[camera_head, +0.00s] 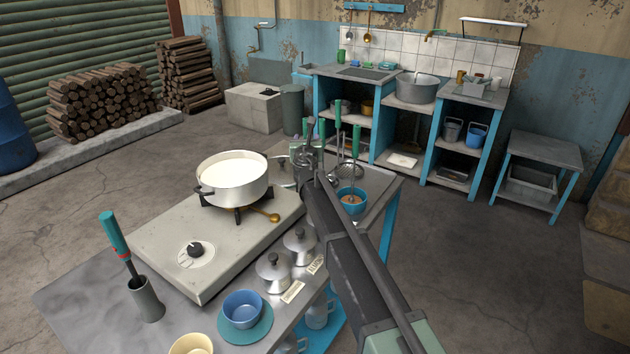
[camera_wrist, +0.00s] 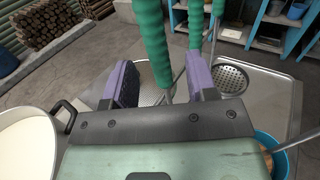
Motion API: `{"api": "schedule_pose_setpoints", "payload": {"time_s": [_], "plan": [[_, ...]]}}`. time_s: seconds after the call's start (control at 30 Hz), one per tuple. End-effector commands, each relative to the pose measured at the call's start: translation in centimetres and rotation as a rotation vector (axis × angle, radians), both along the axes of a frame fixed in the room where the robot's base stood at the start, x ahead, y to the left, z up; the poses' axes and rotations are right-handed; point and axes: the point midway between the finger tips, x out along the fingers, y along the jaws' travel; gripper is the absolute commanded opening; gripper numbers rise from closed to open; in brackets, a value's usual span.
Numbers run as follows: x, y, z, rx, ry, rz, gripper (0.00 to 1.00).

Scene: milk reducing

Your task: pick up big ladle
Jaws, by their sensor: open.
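Several green-handled utensils stand upright around my gripper (camera_wrist: 162,82); I cannot tell for sure which is the big ladle. In the wrist view one thick green handle (camera_wrist: 153,42) with a metal shaft rises between my two purple fingers. The fingers are open, with a gap on both sides of the handle. Two more green handles (camera_wrist: 196,22) stand just beyond the right finger. In the head view the green handles (camera_head: 338,112) cluster at the end of my arm, behind the stove. Their lower ends are partly hidden by my arm.
A pot of milk (camera_head: 234,178) stands on the stove (camera_head: 170,238), left of my gripper. A blue bowl (camera_head: 351,208) with brown contents is close on the right. Lidded metal pots (camera_head: 273,272) and a blue cup (camera_head: 242,308) stand in front. A round perforated metal disc (camera_wrist: 230,78) lies beyond.

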Motion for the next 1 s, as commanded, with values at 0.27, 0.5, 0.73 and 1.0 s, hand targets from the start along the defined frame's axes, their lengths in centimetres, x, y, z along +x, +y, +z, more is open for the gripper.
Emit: {"api": "schedule_pose_setpoints", "payload": {"time_s": [0.27, 0.5, 0.73, 1.0], "plan": [[3.7, 0.5, 0.0, 0.001, 0.0, -0.002, 0.52], [5.1, 0.5, 0.0, 0.001, 0.0, -0.002, 0.52], [5.0, 0.5, 0.0, 0.002, 0.0, -0.002, 0.28], [5.0, 0.5, 0.0, 0.001, 0.0, -0.002, 0.0]]}}
